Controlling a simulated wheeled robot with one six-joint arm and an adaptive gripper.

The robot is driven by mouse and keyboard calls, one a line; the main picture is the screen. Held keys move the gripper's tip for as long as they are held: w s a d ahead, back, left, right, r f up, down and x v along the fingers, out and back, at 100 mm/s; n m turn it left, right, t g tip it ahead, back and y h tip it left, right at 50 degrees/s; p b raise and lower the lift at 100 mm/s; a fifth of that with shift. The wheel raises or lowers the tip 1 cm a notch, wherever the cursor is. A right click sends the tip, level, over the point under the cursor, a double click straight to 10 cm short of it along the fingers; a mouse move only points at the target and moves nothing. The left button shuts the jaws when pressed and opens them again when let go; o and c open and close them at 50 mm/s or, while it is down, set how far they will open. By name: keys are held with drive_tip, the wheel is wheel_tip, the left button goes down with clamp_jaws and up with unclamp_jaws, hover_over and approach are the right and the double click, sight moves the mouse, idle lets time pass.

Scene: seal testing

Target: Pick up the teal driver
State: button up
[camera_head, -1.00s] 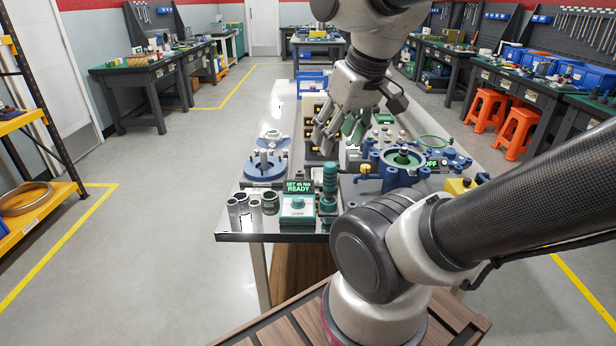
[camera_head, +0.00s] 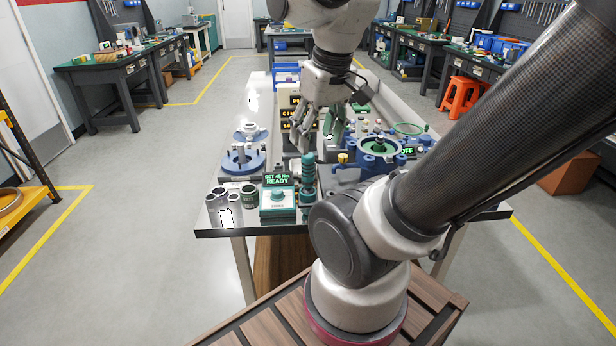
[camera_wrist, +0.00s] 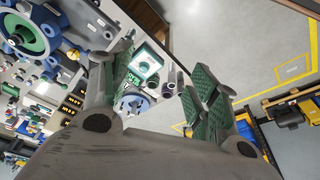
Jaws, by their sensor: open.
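The teal driver (camera_head: 307,182) stands upright near the front edge of the steel bench, just right of a teal box with a lit "SET 45 Nm READY" display (camera_head: 277,202). My gripper (camera_head: 318,125) is open and empty. It hangs above the bench, farther back than the driver and apart from it. In the wrist view my gripper's two green-padded fingers (camera_wrist: 160,90) are spread, with the teal box (camera_wrist: 144,62) showing between them. The driver is hard to make out there, near or behind the left finger.
Grey and dark cylinders (camera_head: 249,196) stand left of the box. A blue flanged fixture (camera_head: 240,163) is behind them. A large blue housing with a green ring (camera_head: 378,150) stands right of the driver, close to my arm. Floor left of the bench is clear.

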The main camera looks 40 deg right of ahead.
drive_tip(key=w+d+f+g, duration=0.3)
drive_tip(key=w+d+f, duration=0.1)
drive_tip(key=w+f, duration=0.15)
drive_tip(key=n, duration=1.1)
hover_over(308, 164)
wheel_tip(308, 164, down, 9)
drive_tip(key=n, duration=0.2)
drive_tip(key=w+r+n, duration=0.1)
drive_tip(key=shift+w+n, duration=0.3)
drive_tip(key=shift+n, duration=0.1)
drive_tip(key=shift+w+d+f+n, duration=0.1)
drive_tip(key=shift+w+f+n, duration=0.05)
drive_tip(key=shift+n, duration=1.05)
drive_tip(key=f, duration=0.5)
drive_tip(key=d+f, duration=0.1)
drive_tip(key=f, duration=0.1)
drive_tip(key=shift+s+f, duration=0.2)
drive_tip(key=shift+f, duration=0.15)
drive_tip(key=c, duration=1.2)
